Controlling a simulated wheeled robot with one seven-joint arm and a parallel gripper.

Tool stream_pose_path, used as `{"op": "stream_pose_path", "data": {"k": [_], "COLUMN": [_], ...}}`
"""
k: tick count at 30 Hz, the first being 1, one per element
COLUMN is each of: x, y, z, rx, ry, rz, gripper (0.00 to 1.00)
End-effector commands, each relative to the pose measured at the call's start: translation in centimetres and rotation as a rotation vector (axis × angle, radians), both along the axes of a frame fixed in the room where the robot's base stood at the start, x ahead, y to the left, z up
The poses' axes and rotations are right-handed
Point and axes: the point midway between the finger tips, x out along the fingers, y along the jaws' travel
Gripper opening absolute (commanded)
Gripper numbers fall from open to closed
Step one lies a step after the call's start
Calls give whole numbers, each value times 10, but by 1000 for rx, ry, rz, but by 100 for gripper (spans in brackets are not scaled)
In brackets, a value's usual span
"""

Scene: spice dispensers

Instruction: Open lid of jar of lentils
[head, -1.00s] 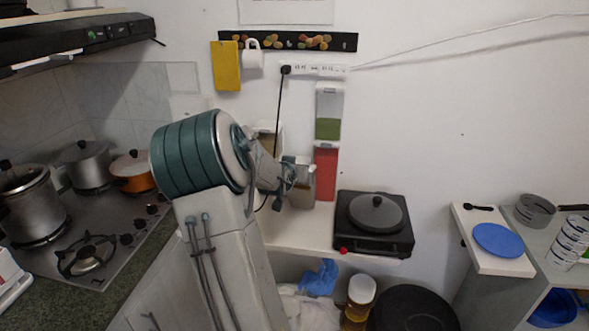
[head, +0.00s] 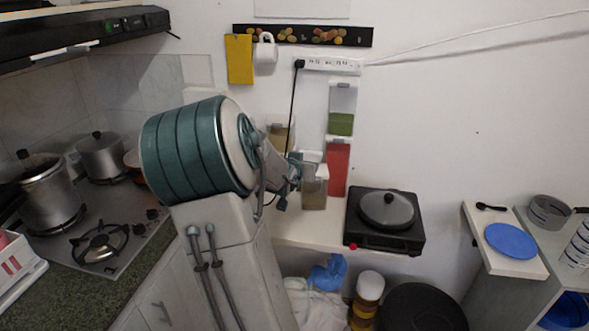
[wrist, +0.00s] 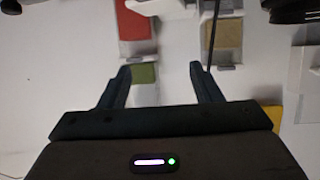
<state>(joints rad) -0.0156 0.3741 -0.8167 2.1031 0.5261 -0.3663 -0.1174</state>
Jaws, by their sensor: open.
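Several clear dispensers with white or grey lids are at the wall. One has green contents (head: 341,123), one below it has red contents (head: 338,168), and one at left has tan contents (head: 279,138). A nearer dispenser (head: 315,190) with brownish contents stands on the white counter. No label shows which holds lentils. My gripper (head: 298,172) is beside the nearer dispenser's upper left, partly hidden by my wrist. In the wrist view its two fingers (wrist: 160,78) are apart and empty, with the green dispenser (wrist: 145,74) seen between them; the picture there appears upside down.
A black hotplate with a lidded pan (head: 386,210) stands right of the dispensers. A black cable (head: 292,110) hangs from the power strip (head: 330,65) near them. The stove with pots (head: 100,158) is at left. A shelf with a blue plate (head: 511,241) is at right.

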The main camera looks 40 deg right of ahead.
Motion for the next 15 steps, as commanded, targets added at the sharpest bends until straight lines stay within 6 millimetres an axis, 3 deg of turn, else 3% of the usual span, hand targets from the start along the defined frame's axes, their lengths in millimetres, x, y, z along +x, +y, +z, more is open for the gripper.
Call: {"op": "stream_pose_path", "data": {"k": [15], "x": [-28], "y": [56], "z": [30], "rx": [0], "ry": [-4], "rz": [2], "gripper": [58]}}
